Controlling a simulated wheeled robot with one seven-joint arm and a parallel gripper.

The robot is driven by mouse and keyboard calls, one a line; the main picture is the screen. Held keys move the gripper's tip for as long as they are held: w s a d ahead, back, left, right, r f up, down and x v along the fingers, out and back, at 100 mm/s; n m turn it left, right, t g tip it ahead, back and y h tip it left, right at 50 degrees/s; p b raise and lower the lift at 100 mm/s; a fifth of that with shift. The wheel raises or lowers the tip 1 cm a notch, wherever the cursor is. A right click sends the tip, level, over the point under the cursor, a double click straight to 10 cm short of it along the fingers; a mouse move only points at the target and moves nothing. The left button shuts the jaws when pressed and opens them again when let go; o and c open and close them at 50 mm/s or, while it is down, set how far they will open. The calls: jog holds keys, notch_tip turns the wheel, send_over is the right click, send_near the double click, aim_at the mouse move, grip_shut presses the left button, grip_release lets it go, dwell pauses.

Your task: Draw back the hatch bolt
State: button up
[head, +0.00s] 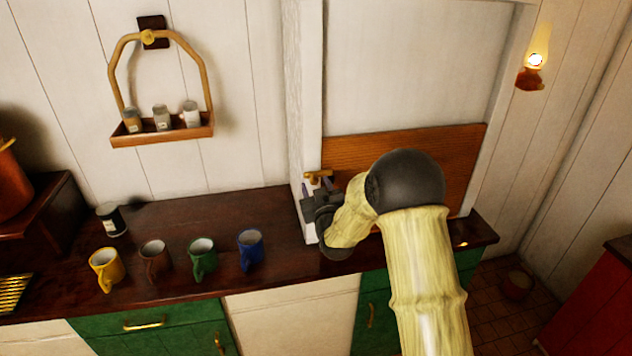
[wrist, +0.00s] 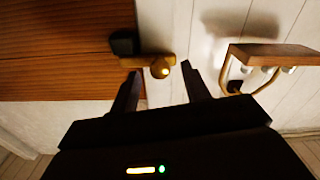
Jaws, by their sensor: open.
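The brass hatch bolt (head: 319,176) sits at the left edge of the brown wooden hatch board (head: 455,160), against the white post. In the wrist view the bolt (wrist: 150,60) lies sideways, its round knob toward the gap between my fingertips. A small black block (wrist: 124,43) sits beside it on the edge of the board (wrist: 60,60). My gripper (wrist: 160,74) is open and empty, with one finger on each side of the knob; I cannot tell whether either touches it. In the head view my gripper (head: 317,197) is just below the bolt, and my arm hides part of the board.
Yellow (head: 106,268), brown (head: 153,258), green (head: 203,257) and blue (head: 250,248) mugs stand on the dark counter (head: 175,215) to the left. A hanging rack (head: 165,138) with small jars is on the wall. A lit lamp (head: 532,70) hangs at right.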

jog(key=shift+w+a, duration=0.15)
jog(key=shift+w, duration=0.25)
jog(key=shift+c, duration=0.5)
grip_shut()
